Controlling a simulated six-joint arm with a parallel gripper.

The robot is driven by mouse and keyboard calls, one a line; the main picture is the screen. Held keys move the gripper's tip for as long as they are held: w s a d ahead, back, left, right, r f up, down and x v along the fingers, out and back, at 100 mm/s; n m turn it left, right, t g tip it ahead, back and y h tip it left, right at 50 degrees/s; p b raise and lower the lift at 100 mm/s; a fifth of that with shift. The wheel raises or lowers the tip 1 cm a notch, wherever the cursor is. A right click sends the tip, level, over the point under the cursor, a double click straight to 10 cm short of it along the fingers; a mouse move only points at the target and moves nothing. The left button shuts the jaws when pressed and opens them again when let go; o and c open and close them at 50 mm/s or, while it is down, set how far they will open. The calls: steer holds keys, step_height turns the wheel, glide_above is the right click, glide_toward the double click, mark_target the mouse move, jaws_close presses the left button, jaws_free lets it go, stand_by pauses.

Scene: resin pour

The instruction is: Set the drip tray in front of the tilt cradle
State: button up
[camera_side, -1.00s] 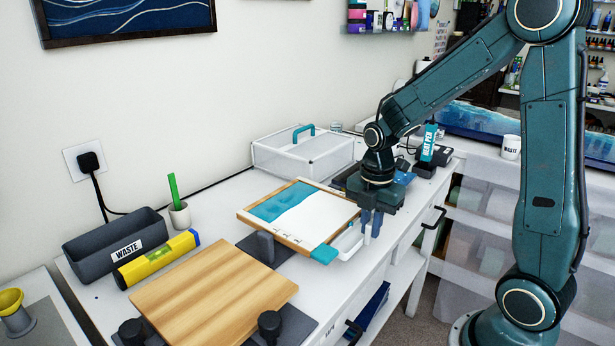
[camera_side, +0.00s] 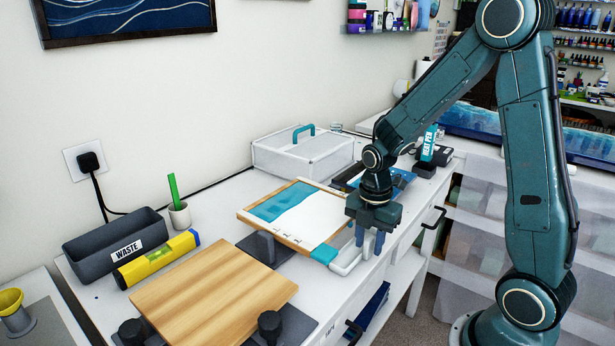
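The drip tray (camera_side: 346,266) is a small white shallow tray. It lies at the front edge of the tilt cradle, close to the teal lower corner of the board, apparently on the white bench top. The tilt cradle (camera_side: 268,250) has a dark support under a tilted wood-edged board (camera_side: 300,229) with a teal and white surface. My gripper (camera_side: 370,243) points down at the right end of the tray. Its two blue fingers stand apart with a visible gap, on either side of the tray's end. Contact between fingers and tray is hard to see.
A wooden board (camera_side: 214,293) on dark supports lies in the foreground. A yellow level (camera_side: 157,259) and a grey waste bin (camera_side: 115,245) are at left. The bench edge is close on the right.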

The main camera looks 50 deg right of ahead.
mark_target(370, 238)
steer(key=shift+r, duration=0.15)
step_height(370, 238, up, 12)
stand_by(1.0)
stand_by(0.5)
steer(key=s+a+r+m+t, duration=0.2)
steer(key=s+m, duration=0.4)
steer(key=m, duration=0.3)
steer(key=s+a+r+m+t, duration=0.3)
steer(key=s+a+m, duration=0.3)
steer(key=m, duration=0.3)
steer(key=shift+s+a+r+t, duration=0.25)
steer(key=shift+s+r+t, duration=0.1)
steer(key=shift+r, duration=0.5)
steer(key=shift+o, duration=0.3)
